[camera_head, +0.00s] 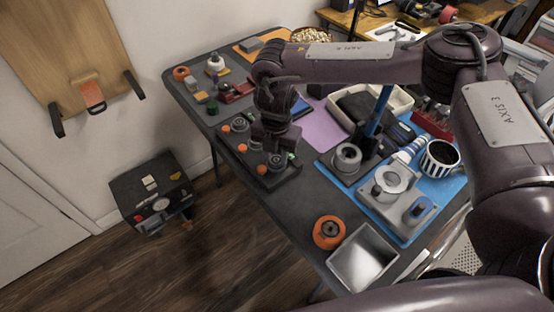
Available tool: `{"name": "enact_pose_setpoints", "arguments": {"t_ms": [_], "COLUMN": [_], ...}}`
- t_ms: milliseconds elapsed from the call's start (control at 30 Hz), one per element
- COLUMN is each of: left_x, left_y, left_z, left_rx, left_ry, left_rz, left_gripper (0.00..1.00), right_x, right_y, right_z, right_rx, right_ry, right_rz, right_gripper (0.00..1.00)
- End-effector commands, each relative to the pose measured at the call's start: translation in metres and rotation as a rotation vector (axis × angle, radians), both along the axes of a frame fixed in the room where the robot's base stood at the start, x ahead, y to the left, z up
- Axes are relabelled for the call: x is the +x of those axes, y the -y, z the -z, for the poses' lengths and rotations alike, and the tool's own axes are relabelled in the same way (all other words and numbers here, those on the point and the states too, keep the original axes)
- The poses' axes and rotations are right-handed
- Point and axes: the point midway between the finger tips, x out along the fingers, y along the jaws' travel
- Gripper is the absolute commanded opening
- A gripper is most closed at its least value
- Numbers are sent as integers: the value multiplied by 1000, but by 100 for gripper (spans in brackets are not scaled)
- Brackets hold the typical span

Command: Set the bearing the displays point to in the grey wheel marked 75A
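My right gripper (275,143) points down over a dark tray (262,182) on the left part of the table. Its fingertips are close to a small round metallic part (277,160), perhaps a bearing; I cannot tell whether they touch it or how far apart they are. Another round part (240,125) sits farther back in the tray, with orange and green pieces beside them. A pale grey wheel-like ring (390,179) sits on a grey fixture (414,222). An orange wheel (328,232) lies near the front edge. No 75A mark or display reading is legible. My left gripper is out of view.
An empty metal bin (362,258) stands at the table's front corner. A dark stand with a ring (347,157) and a striped cup (440,158) are on or beside the blue mat (421,187). Small parts crowd the far end. Bare dark tabletop (308,195) lies between tray and orange wheel.

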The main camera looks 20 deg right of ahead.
Motion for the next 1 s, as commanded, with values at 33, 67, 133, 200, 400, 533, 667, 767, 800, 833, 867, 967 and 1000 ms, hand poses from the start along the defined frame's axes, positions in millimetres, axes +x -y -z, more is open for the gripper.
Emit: {"name": "enact_pose_setpoints", "arguments": {"t_ms": [33,67,133,200,400,533,667,767,800,833,867,967,1000], "left_x": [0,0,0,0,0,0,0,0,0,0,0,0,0], "left_y": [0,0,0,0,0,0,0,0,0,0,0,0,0], "left_z": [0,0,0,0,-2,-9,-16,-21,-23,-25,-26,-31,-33], "left_rx": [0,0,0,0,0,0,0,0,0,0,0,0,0], "left_ry": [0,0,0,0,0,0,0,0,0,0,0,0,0], "left_rz": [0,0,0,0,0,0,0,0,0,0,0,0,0], "left_gripper": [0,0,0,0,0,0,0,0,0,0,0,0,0], "right_x": [0,0,0,0,0,0,0,0,0,0,0,0,0], "right_y": [0,0,0,0,0,0,0,0,0,0,0,0,0], "right_z": [0,0,0,0,-3,-10,-18,-24,-26,-28,-30,-36,-38], "right_rx": [0,0,0,0,0,0,0,-1,0,0,-1,1,1], "right_ry": [0,0,0,0,0,0,0,-1,0,0,1,1,1], "right_rz": [0,0,0,0,0,0,0,0,0,0,0,0,0], "right_gripper": [17,17,17,17,17,17,17,17,17,17,17,17,17]}}
